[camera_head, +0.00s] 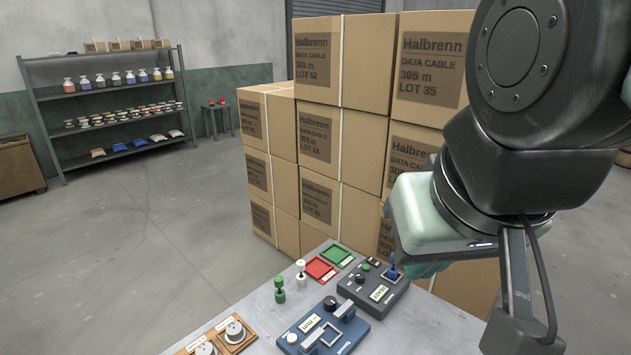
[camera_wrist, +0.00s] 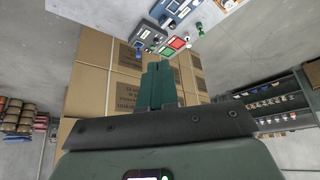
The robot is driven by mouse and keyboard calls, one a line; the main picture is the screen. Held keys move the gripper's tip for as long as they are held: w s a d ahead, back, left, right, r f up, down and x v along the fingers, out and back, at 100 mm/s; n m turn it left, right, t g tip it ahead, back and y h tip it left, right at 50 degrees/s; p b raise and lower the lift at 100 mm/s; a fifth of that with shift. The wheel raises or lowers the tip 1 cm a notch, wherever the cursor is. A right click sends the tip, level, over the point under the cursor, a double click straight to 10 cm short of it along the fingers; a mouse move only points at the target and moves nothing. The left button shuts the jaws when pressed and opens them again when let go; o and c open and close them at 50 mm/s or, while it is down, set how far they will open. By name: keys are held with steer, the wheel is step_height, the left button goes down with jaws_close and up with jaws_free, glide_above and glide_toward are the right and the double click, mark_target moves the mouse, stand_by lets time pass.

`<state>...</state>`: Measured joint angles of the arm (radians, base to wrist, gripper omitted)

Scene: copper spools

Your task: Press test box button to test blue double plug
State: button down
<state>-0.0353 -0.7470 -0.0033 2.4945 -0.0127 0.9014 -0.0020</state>
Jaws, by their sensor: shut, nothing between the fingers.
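The dark grey test box (camera_head: 352,289) sits on the table, with a small lit screen, a black knob and small buttons. The blue double plug (camera_head: 393,268) stands upright at the test box's right rear part, seemingly in its square socket. The test box also shows near the top of the wrist view (camera_wrist: 149,35). My gripper (camera_wrist: 160,66) is shut and empty, its teal fingers together. In the head view my wrist hangs right of the test box, above the table, and hides most of the fingers. The fingers look apart from the test box.
A blue device (camera_head: 348,338) with handles stands in front of the test box. A red tray (camera_head: 320,268), a green tray (camera_head: 337,254), a green plug (camera_head: 279,290) and a white plug (camera_head: 301,270) are left. Stacked cartons (camera_head: 343,150) rise behind the table (camera_head: 258,312).

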stand_by(0.5)
steer(key=n+t+y, duration=0.3)
steer(key=n+y, duration=0.1)
steer(key=n, duration=1)
glide_above(368, 268)
step_height(368, 268, down, 28)
steer(key=shift+s+a+f, duration=0.1)
steer(key=shift+f, duration=0.3)
steer(key=shift+f, duration=0.1)
steer(key=shift+f, duration=4.3)
